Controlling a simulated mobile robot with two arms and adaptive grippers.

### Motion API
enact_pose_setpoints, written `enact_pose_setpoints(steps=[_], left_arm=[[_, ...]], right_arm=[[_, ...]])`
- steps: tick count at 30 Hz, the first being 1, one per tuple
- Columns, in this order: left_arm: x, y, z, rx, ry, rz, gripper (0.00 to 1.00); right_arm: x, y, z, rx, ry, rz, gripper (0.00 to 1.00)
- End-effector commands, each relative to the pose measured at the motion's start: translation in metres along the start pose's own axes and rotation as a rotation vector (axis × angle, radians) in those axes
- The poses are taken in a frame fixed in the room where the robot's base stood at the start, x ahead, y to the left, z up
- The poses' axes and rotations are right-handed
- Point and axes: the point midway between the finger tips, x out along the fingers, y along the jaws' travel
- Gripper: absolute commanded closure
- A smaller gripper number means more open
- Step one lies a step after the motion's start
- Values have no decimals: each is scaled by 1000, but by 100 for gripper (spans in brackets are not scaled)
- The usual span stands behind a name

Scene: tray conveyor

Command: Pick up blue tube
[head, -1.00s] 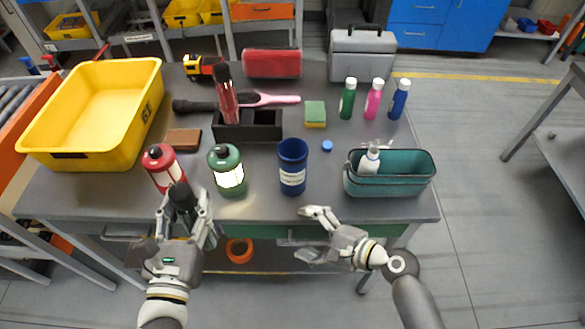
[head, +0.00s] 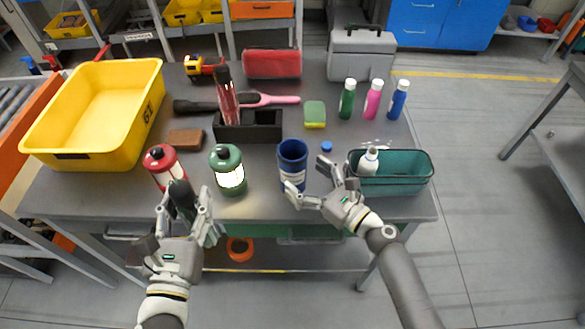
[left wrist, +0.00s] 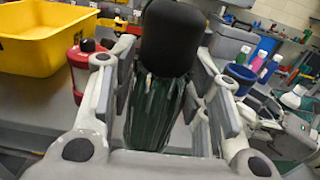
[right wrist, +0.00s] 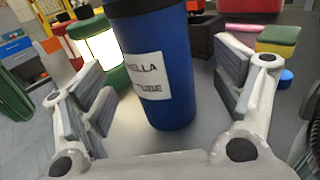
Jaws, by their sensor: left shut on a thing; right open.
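The blue tube (head: 292,160) stands upright on the grey table, with a white label on its side. In the right wrist view the blue tube (right wrist: 165,75) stands between the spread fingers, with space showing on both sides. My right gripper (head: 308,187) is open at the tube's near right side. My left gripper (head: 187,205) is shut on a dark green bottle (left wrist: 155,110) with a black cap, held at the table's front edge, left of the tube.
A green canister (head: 227,180) and a red canister (head: 160,158) stand left of the tube. A teal bin (head: 405,180) with a white bottle (head: 368,162) is close on the right. A black holder (head: 262,133) and a blue cap (head: 326,146) are behind.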

Motion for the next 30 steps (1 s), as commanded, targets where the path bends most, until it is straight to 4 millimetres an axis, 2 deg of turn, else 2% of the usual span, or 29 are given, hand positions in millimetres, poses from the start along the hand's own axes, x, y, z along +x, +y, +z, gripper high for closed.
enact_pose_setpoints(steps=[5,9,19,30], left_arm=[[0,0,17,0,-2,0,100],[0,0,18,0,-2,0,100],[0,0,18,0,-2,0,100],[0,0,18,0,-2,-1,100]], right_arm=[[26,2,11,0,-1,2,15],[42,1,8,-2,0,0,15],[48,2,6,-3,1,0,15],[47,2,6,-3,1,0,61]])
